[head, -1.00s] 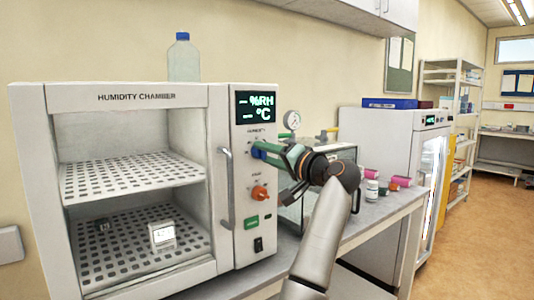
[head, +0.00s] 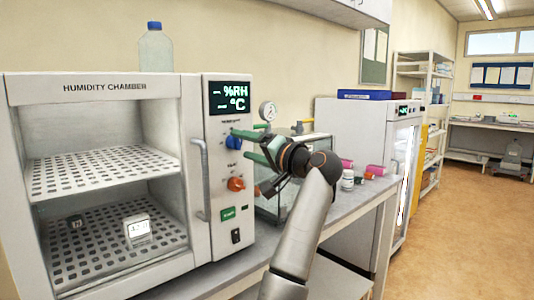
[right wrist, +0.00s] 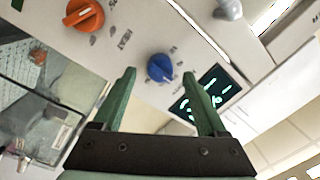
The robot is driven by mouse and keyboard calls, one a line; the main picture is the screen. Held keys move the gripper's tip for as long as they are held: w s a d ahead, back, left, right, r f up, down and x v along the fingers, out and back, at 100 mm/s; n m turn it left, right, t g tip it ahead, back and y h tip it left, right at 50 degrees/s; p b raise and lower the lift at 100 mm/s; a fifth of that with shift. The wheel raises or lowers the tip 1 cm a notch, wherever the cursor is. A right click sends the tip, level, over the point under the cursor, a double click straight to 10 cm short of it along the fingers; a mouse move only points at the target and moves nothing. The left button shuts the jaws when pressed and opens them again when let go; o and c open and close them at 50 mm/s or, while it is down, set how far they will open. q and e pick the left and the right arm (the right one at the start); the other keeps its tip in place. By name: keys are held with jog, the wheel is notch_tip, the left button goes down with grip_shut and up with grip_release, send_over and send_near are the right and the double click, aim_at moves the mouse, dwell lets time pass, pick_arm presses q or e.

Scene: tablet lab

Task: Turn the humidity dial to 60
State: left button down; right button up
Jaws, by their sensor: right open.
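The humidity chamber (head: 105,86) stands at the left with a dark display (head: 230,97) showing dashes beside %RH and °C. The blue humidity dial (head: 233,143) is on its control panel below the display. An orange dial (head: 236,184) sits lower. My right gripper (head: 243,147) is open at the blue dial, its green fingers pointing at the panel. In the right wrist view the blue dial (right wrist: 160,67) shows between the fingertips (right wrist: 160,78), with gaps on both sides. The exact dial setting is too small to read. My left gripper is not in view.
The chamber's vertical handle (head: 201,180) is left of the dials. A green button (head: 228,214) and a black switch (head: 236,236) are below them. A glass case (head: 300,160), a gauge (head: 268,111) and small bottles (head: 347,180) stand to the right on the bench.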

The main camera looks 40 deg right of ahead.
jog(key=s+d+b, duration=0.1)
jog(key=s, duration=0.9)
jog(key=shift+s+d+f, duration=0.15)
jog(key=shift+s+f, duration=0.1)
jog(key=shift+s, duration=0.15)
